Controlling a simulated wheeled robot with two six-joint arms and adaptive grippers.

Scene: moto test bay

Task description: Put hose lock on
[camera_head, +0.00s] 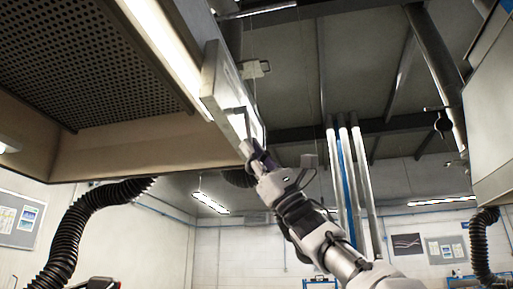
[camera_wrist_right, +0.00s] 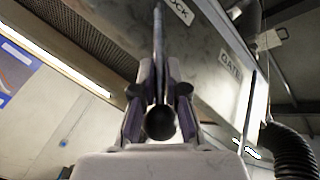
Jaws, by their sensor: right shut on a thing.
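My right gripper (camera_head: 250,148) reaches up to a pale panel (camera_head: 211,84) on the side of the overhead hood. In the right wrist view my right gripper (camera_wrist_right: 160,100) is shut on a dark lever (camera_wrist_right: 158,50), its fingers on either side of it. The lever's round end (camera_wrist_right: 160,123) faces the camera. The lever also shows in the head view (camera_head: 238,109), in front of the panel. A label (camera_wrist_right: 181,12) reading "OCK", its start hidden, and a "GATE" label (camera_wrist_right: 231,69) are on the panel. I cannot tell the lever's setting. My left gripper is not in view.
The perforated hood (camera_head: 85,60) hangs close above and left of the arm. A black corrugated hose (camera_head: 72,235) hangs at left, another (camera_head: 480,245) at right. Vertical pipes (camera_head: 362,180) stand behind the arm. A grey cabinet (camera_head: 492,130) is at the right edge.

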